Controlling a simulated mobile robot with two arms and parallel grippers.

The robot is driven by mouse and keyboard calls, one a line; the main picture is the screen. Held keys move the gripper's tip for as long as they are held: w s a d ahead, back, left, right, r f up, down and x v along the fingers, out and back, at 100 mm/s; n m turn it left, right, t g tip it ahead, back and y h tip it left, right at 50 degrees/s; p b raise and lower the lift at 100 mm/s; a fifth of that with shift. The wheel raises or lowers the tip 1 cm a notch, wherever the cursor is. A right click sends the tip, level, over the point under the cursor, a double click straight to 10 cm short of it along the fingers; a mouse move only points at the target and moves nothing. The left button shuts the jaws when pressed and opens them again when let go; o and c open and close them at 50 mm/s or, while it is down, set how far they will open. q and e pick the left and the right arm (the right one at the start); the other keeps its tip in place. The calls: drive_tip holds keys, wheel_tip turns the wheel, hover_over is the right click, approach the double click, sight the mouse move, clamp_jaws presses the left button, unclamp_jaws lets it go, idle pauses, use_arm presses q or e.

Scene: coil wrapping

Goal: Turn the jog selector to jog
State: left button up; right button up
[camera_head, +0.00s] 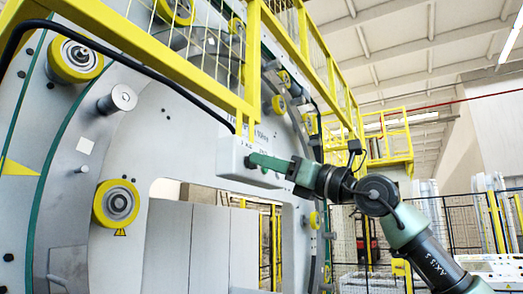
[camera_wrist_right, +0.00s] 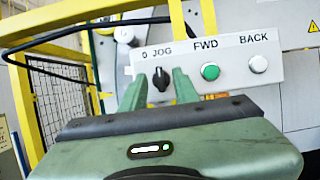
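The jog selector (camera_wrist_right: 160,80) is a black knob on a white control box (camera_wrist_right: 240,88), under the label "0 JOG". Its handle looks roughly upright; I cannot tell for sure which mark it points to. My right gripper (camera_wrist_right: 159,88) is open in the right wrist view, with one green finger on each side of the knob and a small gap showing on both sides. In the head view the right gripper (camera_head: 268,163) reaches in from the right to the control box (camera_head: 233,158), and its fingers hide the knob. My left gripper is not in view.
A green FWD button (camera_wrist_right: 210,71) and a white BACK button (camera_wrist_right: 258,64) sit right of the selector. A black cable (camera_head: 150,72) arches to the box. Yellow railing (camera_head: 253,60) stands close above it. A large grey ring machine (camera_head: 60,130) fills the left.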

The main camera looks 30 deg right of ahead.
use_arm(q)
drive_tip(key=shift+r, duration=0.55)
use_arm(e)
drive_tip(key=shift+x, duration=0.85)
clamp_jaws()
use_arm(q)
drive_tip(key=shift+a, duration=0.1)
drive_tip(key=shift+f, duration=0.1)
